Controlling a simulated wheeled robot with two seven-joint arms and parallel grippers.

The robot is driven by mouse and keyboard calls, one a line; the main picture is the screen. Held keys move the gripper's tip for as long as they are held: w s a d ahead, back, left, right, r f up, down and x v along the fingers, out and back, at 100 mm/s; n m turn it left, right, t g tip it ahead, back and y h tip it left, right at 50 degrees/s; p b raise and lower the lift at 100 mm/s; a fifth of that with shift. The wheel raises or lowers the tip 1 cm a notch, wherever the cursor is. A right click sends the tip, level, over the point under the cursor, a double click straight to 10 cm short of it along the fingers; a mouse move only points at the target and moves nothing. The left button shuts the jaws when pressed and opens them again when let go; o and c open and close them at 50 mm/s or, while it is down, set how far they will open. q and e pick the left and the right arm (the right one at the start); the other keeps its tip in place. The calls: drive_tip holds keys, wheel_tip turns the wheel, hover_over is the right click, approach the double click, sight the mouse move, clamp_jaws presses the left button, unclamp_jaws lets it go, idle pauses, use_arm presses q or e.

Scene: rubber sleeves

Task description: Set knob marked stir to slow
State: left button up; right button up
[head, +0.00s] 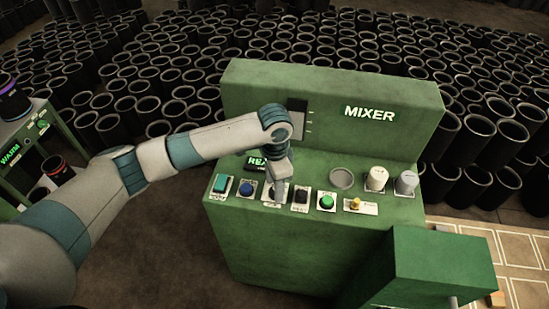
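The green mixer console (320,255) stands in the middle, with the word MIXER on its back panel. Two pale round knobs, a left one (376,180) and a right one (406,183), sit at the right of its sloped top. Their labels are too small to read, so I cannot tell which control is marked stir. My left gripper (278,194) points down over a white-plated control left of the black switch (300,198). It hides most of that control, and I cannot tell whether it touches it or whether its fingers are open. My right gripper is not in view.
The front row also has a teal switch (221,183), a blue button (246,188), a green button (326,202) and a yellow lever (356,204). A green box (445,262) juts out at right front. Many black sleeves (350,50) fill the floor behind.

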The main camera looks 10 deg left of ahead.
use_arm(q)
wheel_tip(320, 180, up, 16)
drive_tip(key=b, duration=0.5)
drive_tip(key=shift+r, duration=0.2)
